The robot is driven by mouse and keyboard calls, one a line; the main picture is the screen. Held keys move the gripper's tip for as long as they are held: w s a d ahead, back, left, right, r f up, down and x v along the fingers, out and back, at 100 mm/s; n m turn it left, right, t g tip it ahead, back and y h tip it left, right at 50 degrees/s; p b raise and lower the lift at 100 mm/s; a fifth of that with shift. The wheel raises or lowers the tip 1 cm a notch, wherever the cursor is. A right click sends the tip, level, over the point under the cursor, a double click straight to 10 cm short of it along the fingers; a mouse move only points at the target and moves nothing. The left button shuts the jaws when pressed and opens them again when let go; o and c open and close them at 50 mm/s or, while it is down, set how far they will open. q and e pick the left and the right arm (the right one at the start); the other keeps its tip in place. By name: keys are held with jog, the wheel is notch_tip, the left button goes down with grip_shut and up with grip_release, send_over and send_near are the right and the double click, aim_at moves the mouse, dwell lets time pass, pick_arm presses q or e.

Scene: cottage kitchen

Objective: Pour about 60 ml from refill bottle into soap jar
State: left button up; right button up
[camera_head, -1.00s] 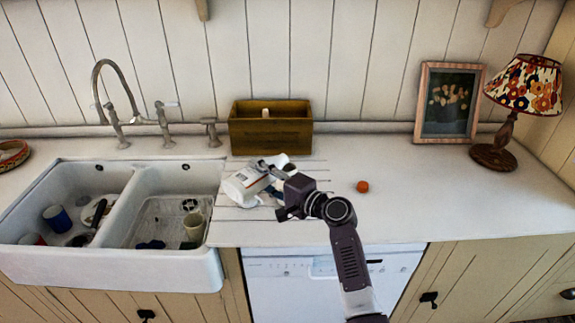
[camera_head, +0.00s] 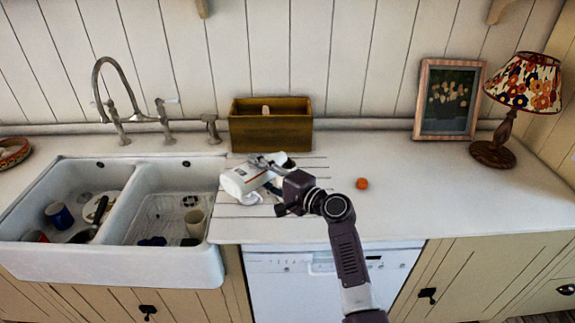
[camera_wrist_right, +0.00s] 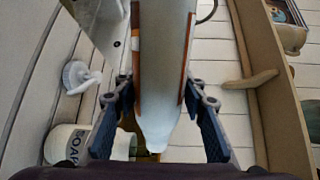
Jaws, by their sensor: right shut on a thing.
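The refill bottle (camera_head: 237,183) is white with orange-brown stripes. My right gripper (camera_head: 268,166) is shut on it, over the counter right of the sink, and the bottle lies well tilted. In the right wrist view the bottle (camera_wrist_right: 163,95) runs between the fingers of the gripper (camera_wrist_right: 160,112), narrowing toward the bottom of the picture. The soap jar (camera_wrist_right: 68,144), white with dark lettering, shows at lower left there, apart from the bottle's narrow end. I cannot make out the jar clearly in the head view, nor any liquid flowing. My left gripper is out of view.
A wooden box (camera_head: 270,134) stands behind the bottle against the wall. The double sink (camera_head: 112,262) holds cups and dishes. A small orange ball-like thing (camera_head: 362,184) lies right of my arm. A framed picture (camera_head: 447,99) and lamp (camera_head: 522,88) stand farther right; counter between is clear.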

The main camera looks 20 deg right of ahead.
jog(key=shift+r+p, duration=0.3)
jog(key=shift+p, duration=0.15)
dwell(0.4)
jog(key=shift+f, duration=0.1)
jog(key=f+n+b, duration=0.1)
jog(key=f+b, duration=0.1)
jog(key=b, duration=0.1)
jog(key=f+n+b, duration=0.1)
jog(key=f+b, duration=0.1)
jog(key=b, duration=0.1)
jog(key=shift+s+a, duration=0.2)
jog(key=shift+w+r+n, duration=0.1)
jog(key=shift+r+n, duration=0.15)
jog(key=shift+n, duration=0.35)
jog(key=shift+r, duration=0.2)
jog(key=shift+d, duration=0.1)
